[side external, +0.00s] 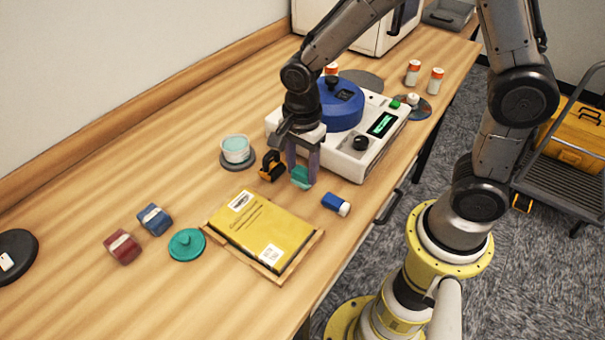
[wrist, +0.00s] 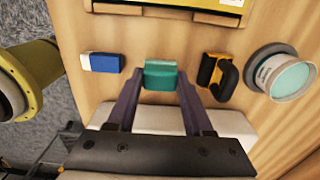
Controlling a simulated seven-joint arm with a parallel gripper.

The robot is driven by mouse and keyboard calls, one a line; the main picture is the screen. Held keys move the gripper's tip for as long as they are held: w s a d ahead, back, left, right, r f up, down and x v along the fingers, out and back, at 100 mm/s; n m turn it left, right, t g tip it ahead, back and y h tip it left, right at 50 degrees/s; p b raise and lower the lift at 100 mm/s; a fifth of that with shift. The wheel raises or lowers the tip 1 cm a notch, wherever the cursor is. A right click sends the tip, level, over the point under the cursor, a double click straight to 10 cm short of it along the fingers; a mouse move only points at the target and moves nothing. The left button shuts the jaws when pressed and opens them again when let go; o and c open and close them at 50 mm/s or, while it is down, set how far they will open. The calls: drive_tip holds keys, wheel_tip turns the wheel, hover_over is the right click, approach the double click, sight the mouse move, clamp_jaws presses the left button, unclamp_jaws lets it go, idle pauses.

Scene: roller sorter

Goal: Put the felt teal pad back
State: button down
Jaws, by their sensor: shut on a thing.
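The teal pad (side external: 301,177) is a small block between the fingers of my gripper (side external: 302,170), low over the table in front of the white machine. In the wrist view the teal pad (wrist: 161,75) sits between the two purple fingertips of my gripper (wrist: 161,82), which are shut on it. I cannot tell whether its underside touches the table. A teal round lid with a knob (side external: 187,244) lies on the table at the left, and a jar with pale teal contents (side external: 236,150) stands on a grey disc behind my gripper.
A black and orange tape dispenser (side external: 271,166) is close left of my gripper. A blue and white block (side external: 336,204) is close right. A yellow packet (side external: 258,232) lies in a wooden tray (side external: 287,270). The white machine (side external: 350,160) blocks the back.

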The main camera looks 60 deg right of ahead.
sight(303, 171)
drive_tip(key=shift+f, duration=1.05)
drive_tip(key=shift+f, duration=0.2)
drive_tip(key=shift+c, duration=1.5)
unclamp_jaws()
drive_tip(key=shift+r, duration=0.1)
wheel_tip(303, 171, up, 12)
drive_tip(key=s+d+r+n+t, duration=0.2)
drive_tip(key=s+d+r+n, duration=0.1)
drive_tip(key=s+n, duration=0.4)
drive_tip(key=s+d+r+n+t, duration=0.3)
drive_tip(key=s+n, duration=0.4)
drive_tip(key=n, duration=0.4)
drive_tip(key=shift+s+d+r+t, duration=0.2)
drive_tip(key=shift+s+d+t, duration=0.1)
drive_tip(key=shift+s, duration=0.05)
